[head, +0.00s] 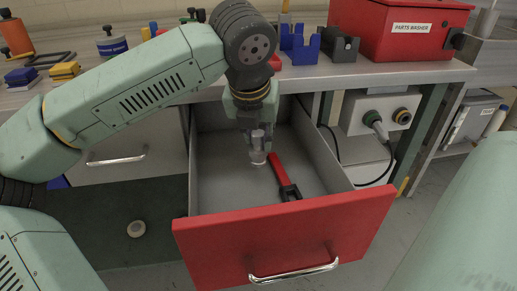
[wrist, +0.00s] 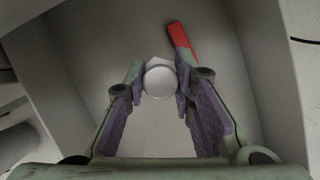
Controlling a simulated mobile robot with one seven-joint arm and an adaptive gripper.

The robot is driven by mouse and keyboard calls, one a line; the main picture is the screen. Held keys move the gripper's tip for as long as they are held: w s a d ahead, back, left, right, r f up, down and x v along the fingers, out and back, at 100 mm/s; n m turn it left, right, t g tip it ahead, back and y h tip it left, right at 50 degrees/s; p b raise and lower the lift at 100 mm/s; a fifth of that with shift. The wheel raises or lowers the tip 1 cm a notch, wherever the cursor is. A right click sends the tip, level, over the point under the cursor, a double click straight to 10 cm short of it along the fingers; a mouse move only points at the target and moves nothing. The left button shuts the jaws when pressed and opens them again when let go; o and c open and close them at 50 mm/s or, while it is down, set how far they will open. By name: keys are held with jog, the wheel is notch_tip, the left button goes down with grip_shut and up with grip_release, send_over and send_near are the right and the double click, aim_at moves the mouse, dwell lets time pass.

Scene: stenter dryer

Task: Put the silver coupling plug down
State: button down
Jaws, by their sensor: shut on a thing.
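The silver coupling plug (wrist: 160,82) is between the fingers of my gripper (wrist: 157,88) in the wrist view, its round end facing the camera. In the head view, the plug (head: 258,155) hangs below my gripper (head: 257,138), over the inside of the open drawer (head: 355,205). My gripper is shut on it. The drawer's grey floor shows beneath. I cannot tell whether the plug touches the floor.
A red-handled tool (head: 281,173) lies in the drawer just right of the plug; its red handle also shows in the wrist view (wrist: 182,42). The drawer's left floor (head: 220,185) is clear. A red parts washer box (head: 410,28) stands on the bench.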

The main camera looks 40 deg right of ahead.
aim_at(257, 145)
jog(key=shift+f, duration=1.85)
jog(key=shift+f, duration=0.1)
jog(key=shift+f+b, duration=0.1)
jog(key=shift+b, duration=0.3)
jog(key=c, duration=1.4)
grip_release()
jog(key=shift+o, duration=0.2)
jog(key=shift+r+p, duration=0.35)
jog(key=shift+r, duration=0.1)
jog(key=v, duration=1.1)
jog(key=shift+r+p, duration=0.3)
jog(key=shift+p, duration=0.05)
